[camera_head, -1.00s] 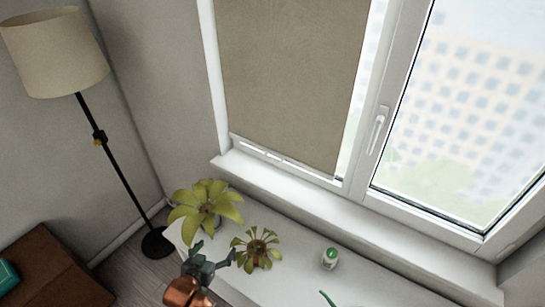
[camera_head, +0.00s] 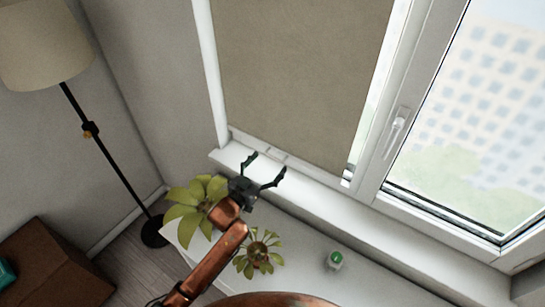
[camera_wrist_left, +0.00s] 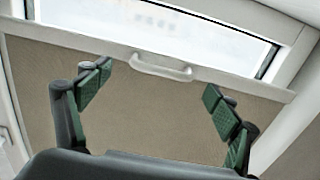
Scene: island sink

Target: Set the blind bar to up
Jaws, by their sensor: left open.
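The beige blind (camera_head: 300,75) hangs low over the left window pane, with its white blind bar (camera_head: 242,138) along its lower edge, just above the sill. In the left wrist view the bar (camera_wrist_left: 85,43) runs across the picture, and its small white handle (camera_wrist_left: 160,68) is near the middle. My left gripper (camera_head: 265,167) is open and empty, with its fingers pointing toward the bar. In the left wrist view its fingers (camera_wrist_left: 157,82) are spread to either side of the handle, and no contact shows. My right gripper is not in view.
Two potted plants, one leafy (camera_head: 184,205) and one smaller (camera_head: 259,252), stand on the white surface (camera_head: 300,262) below the sill, near my left arm. A green-topped jar (camera_head: 335,260) stands to their right. A floor lamp (camera_head: 90,130) is at the left. The window handle (camera_head: 396,132) is right of the blind.

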